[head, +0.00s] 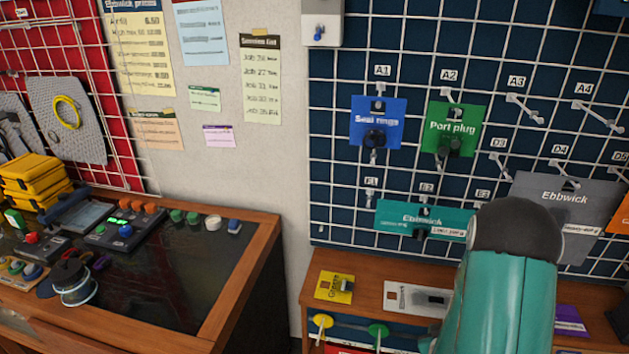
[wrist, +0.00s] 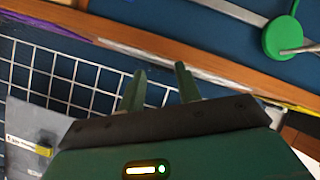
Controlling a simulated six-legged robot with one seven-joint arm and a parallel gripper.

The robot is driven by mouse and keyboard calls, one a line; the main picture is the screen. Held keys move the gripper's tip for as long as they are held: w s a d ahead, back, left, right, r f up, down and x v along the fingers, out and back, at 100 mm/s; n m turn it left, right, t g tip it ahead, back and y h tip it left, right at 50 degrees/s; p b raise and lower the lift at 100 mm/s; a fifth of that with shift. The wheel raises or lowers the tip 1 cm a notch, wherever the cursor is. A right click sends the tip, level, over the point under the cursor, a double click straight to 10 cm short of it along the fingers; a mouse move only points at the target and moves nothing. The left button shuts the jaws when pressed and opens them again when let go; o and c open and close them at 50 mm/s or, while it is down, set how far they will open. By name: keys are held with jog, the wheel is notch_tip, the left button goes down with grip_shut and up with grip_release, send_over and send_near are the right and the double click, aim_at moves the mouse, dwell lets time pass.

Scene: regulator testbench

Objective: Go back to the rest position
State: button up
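My gripper (wrist: 160,72) shows in the wrist view with its two dark green fingers apart and nothing between them. Behind the fingers are a white wire grid (wrist: 62,75) and a wooden shelf edge (wrist: 190,58). In the head view my teal arm rises at the lower right, in front of the pegboard and the shelf. My gripper's fingers cannot be made out there.
A wire pegboard (head: 338,190) holds a blue Seal rings pack (head: 378,112), a green Port plug pack (head: 440,122) and Ebbwick packs. A wooden shelf (head: 380,268) sits below. A workbench (head: 165,285) with devices stands at left.

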jog(key=a+r+m+g+y, duration=0.1)
jog(key=a+r+y, duration=0.1)
jog(key=a+r, duration=0.6)
jog(key=a+r+g+y, duration=0.15)
jog(key=a+r, duration=0.25)
jog(key=r, duration=0.8)
jog(key=s+a+r+g+y, duration=0.1)
jog(key=s+a+r, duration=0.3)
jog(key=s, duration=0.5)
jog(key=s+a+r+g+y, duration=0.1)
jog(key=s+a+r+g, duration=0.1)
jog(key=s+a+r, duration=0.3)
jog(key=s+r, duration=0.4)
jog(key=shift+s+m, duration=0.15)
jog(key=shift+m, duration=0.15)
